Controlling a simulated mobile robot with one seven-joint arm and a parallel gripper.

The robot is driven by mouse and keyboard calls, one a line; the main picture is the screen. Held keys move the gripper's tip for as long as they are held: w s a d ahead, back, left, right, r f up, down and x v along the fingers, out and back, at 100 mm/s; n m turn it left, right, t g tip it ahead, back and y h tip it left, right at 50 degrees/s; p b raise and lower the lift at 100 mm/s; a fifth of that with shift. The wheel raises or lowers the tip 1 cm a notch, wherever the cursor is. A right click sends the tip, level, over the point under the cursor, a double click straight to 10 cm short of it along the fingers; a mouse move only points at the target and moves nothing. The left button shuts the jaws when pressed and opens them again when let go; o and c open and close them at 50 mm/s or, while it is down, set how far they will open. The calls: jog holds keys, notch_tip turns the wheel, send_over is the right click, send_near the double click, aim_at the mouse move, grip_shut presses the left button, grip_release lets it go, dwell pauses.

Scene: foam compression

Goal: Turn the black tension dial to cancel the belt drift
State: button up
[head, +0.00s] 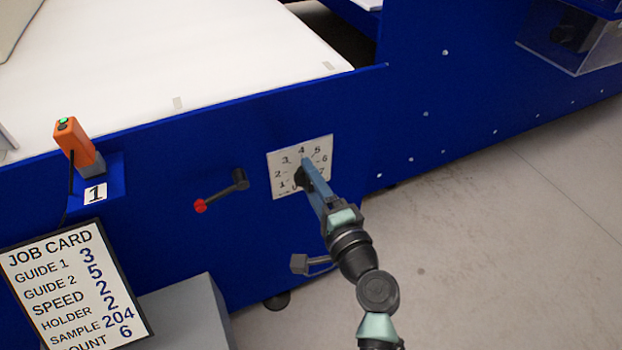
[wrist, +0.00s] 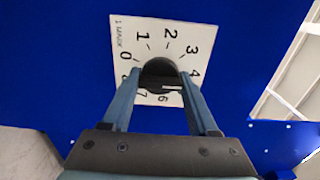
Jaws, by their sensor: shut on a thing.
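The black tension dial (wrist: 159,70) sits on a white numbered plate (wrist: 125,30) in the wrist view. A short white mark on the dial points right, toward the numbers just past 4; the 5 is hidden by a finger. My gripper (wrist: 160,76) is shut on the dial, one finger on each side. In the head view my gripper (head: 310,170) reaches the plate (head: 319,146) on the blue side panel and hides most of the dial (head: 300,179). The white belt (head: 190,50) lies above the panel, with small pale marks near its edge.
A black lever with a red knob (head: 200,206) is left of the plate; a grey handle (head: 300,264) is below it. An orange device (head: 76,140) stands in a holder marked 1. A job card (head: 70,290) is at lower left. Grey floor on the right is clear.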

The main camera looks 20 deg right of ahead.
jog(key=o, duration=1.4)
jog(key=s+p, duration=0.1)
jog(key=s, duration=1.2)
jog(key=shift+d+p, duration=0.2)
jog(key=shift+p, duration=0.15)
